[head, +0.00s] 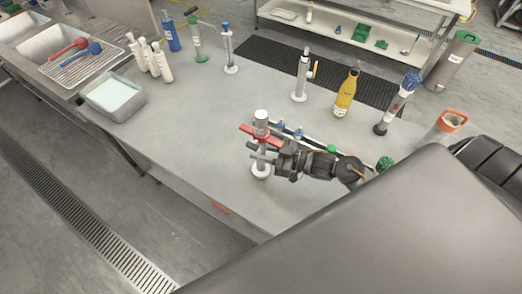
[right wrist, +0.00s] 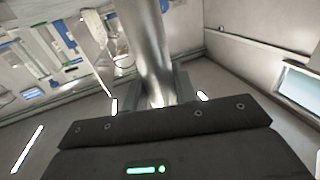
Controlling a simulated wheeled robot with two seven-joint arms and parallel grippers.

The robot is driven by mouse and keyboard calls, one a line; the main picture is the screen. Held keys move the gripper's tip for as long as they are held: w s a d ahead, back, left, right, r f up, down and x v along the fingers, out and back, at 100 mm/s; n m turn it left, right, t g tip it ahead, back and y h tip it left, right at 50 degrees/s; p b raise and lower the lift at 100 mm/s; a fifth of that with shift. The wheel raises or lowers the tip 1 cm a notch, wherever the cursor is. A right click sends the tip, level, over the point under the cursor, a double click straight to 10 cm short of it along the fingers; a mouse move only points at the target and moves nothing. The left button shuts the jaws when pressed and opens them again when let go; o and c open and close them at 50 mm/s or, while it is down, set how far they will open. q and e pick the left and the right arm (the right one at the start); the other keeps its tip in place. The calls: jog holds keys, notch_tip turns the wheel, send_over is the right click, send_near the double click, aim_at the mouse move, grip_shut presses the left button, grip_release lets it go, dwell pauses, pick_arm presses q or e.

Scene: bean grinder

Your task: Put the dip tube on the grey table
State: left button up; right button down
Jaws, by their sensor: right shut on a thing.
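A tall silver tube, which I take for the dip tube (head: 261,152), has a pale cap at its top and a white, red-ringed foot. It stands roughly upright at the grey table's near side. My right gripper (head: 264,143) reaches in from the right and is shut around its shaft. In the right wrist view the shiny shaft (right wrist: 148,50) rises between the fingers (right wrist: 152,100). I cannot tell whether its foot touches the grey table (head: 205,125). My left gripper is not in view.
Behind stand a silver device (head: 301,78), a yellow bottle (head: 345,95) and a blue-topped tube (head: 398,100). A tray (head: 114,96) and white bottles (head: 162,63) stand at the left. A green-topped thing (head: 385,163) is right of my gripper. The table's middle left is clear.

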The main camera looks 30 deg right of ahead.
jog(key=c, duration=1.1)
grip_release()
jog(key=shift+f, duration=0.1)
jog(key=shift+r, duration=0.2)
jog(key=b+v, duration=0.3)
jog(key=v, duration=0.9)
jog(key=shift+s+f, duration=0.1)
